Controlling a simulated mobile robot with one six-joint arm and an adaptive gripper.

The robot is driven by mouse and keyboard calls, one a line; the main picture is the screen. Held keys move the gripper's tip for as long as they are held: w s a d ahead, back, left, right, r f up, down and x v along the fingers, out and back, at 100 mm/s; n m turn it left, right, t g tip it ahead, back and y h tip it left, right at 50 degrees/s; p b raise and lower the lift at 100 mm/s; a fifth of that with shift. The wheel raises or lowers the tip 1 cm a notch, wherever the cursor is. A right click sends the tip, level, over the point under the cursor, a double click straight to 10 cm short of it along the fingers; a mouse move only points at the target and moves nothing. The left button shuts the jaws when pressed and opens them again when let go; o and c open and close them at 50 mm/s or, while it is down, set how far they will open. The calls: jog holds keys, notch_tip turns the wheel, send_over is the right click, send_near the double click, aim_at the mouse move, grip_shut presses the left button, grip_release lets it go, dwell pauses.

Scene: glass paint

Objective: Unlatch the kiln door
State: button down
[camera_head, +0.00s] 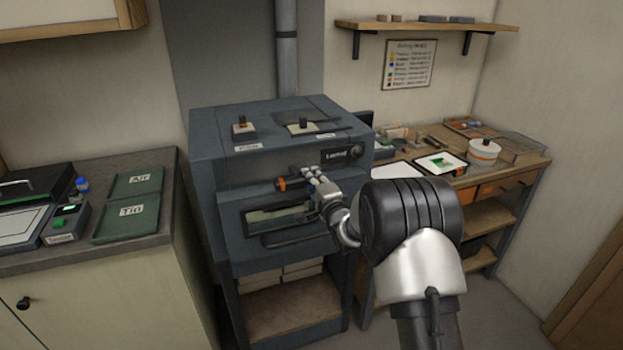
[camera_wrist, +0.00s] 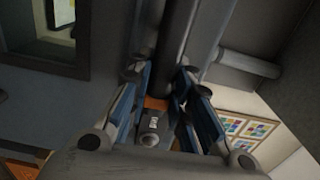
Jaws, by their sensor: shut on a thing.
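The kiln (camera_head: 213,165) is a blue-grey box on a stand, left of my arm. Its front door has a dark window (camera_head: 275,217) with a bar handle (camera_head: 290,238) below. The latch (camera_head: 282,184), dark with an orange part, sits above the window. My gripper (camera_head: 308,176) is at the latch, its fingers around it and shut on it. In the wrist view, the latch's dark bar (camera_wrist: 180,45) runs between the fingers of my gripper (camera_wrist: 160,78). The fingers hide part of the latch. I cannot tell whether the door is free of its frame.
Two slide controls (camera_head: 243,127) are on the kiln's top. A counter (camera_head: 160,157) with green trays (camera_head: 128,208) stands to the left. A workbench (camera_head: 520,165) with a white round pot (camera_head: 484,152) stands right. Shelves below the kiln hold pale blocks (camera_head: 262,281).

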dwell(0.6)
jog(key=c, duration=1.4)
grip_release()
jog(key=shift+f, duration=0.1)
jog(key=shift+c, duration=0.2)
